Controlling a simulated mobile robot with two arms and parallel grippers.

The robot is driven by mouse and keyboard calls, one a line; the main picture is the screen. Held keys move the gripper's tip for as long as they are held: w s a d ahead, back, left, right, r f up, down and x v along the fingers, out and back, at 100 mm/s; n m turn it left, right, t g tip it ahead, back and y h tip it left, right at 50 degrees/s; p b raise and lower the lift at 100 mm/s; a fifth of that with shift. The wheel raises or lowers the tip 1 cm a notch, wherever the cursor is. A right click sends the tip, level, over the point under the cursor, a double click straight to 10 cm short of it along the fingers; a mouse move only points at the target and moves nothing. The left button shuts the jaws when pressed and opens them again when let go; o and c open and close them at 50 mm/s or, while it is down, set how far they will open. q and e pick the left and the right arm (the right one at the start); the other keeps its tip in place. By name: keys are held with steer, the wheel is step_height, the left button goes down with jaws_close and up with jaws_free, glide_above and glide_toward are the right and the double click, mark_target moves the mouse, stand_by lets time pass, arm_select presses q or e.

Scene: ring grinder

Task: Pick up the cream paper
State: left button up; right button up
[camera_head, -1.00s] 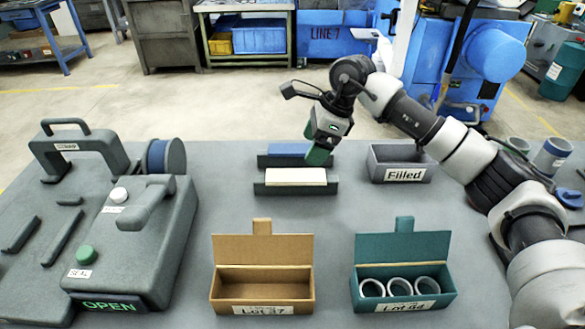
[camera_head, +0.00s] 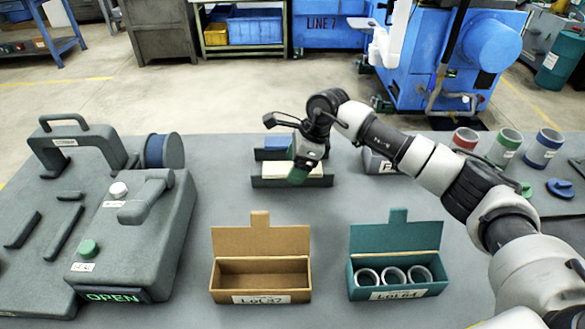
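The cream paper (camera_head: 273,169) lies as a flat stack in the front dark holder (camera_head: 268,183) at the back middle of the table. My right gripper (camera_head: 297,177) points down over the right part of that holder, and its green-tipped end covers some of the paper. I cannot tell whether it touches the paper or whether its fingers are apart. A blue stack (camera_head: 277,143) sits in a second holder just behind, partly hidden by the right arm. My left gripper is out of view.
A tan box (camera_head: 261,245) and a teal box with several grey rings (camera_head: 397,240) stand open in front. A grey sealing machine (camera_head: 130,235) fills the left. My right arm covers part of a grey labelled bin (camera_head: 372,161). Coloured cups (camera_head: 505,147) stand at the right.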

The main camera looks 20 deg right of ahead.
steer(key=c, duration=0.8)
steer(key=shift+c, duration=0.2)
steer(key=shift+r, duration=0.15)
